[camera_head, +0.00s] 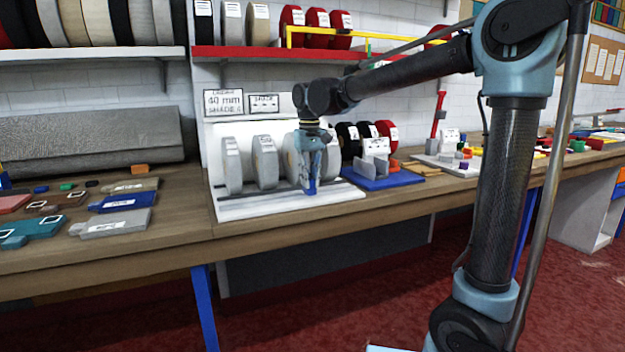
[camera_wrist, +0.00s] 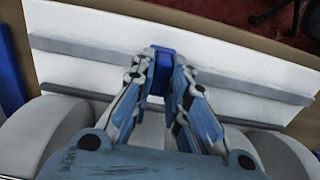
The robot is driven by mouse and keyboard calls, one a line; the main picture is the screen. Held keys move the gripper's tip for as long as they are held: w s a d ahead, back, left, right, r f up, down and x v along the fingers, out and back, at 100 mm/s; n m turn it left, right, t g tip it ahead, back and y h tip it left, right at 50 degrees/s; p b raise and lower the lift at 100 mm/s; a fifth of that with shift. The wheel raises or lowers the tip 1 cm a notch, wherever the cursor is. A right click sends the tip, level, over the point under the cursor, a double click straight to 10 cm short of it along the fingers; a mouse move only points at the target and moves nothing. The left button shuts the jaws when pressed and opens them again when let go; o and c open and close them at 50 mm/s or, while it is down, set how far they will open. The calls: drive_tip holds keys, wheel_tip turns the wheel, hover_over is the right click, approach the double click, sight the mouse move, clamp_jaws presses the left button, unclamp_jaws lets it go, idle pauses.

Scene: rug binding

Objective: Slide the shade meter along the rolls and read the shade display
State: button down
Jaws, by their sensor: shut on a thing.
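My gripper (camera_head: 310,180) reaches down at the right part of a white stand (camera_head: 295,207) on the bench. In the wrist view its fingers (camera_wrist: 162,84) are closed on a blue upright block (camera_wrist: 160,60), which I take to be the shade meter's grip. The rest of the meter is hidden. Pale grey rolls (camera_head: 265,162) stand on edge in a row behind the stand's rail, the rightmost partly behind my gripper. They also show in the wrist view (camera_wrist: 62,122). On the stand's back, a sign (camera_head: 224,102) reads "40 mm" and a smaller display (camera_head: 264,103) appears to read "SHADE"; no value is legible.
Right of the stand is a blue tray (camera_head: 385,181) with a white holder (camera_head: 375,150), with black and red rolls behind. Labelled swatches (camera_head: 113,224) lie on the bench at left. A red-edged shelf (camera_head: 270,53) overhangs the back.

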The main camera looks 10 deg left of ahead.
drive_tip(key=shift+w+d, duration=0.15)
drive_tip(key=c, duration=1.6)
unclamp_jaws()
drive_tip(key=shift+o, duration=0.2)
drive_tip(key=shift+r, duration=0.1)
wheel_tip(320, 180, up, 12)
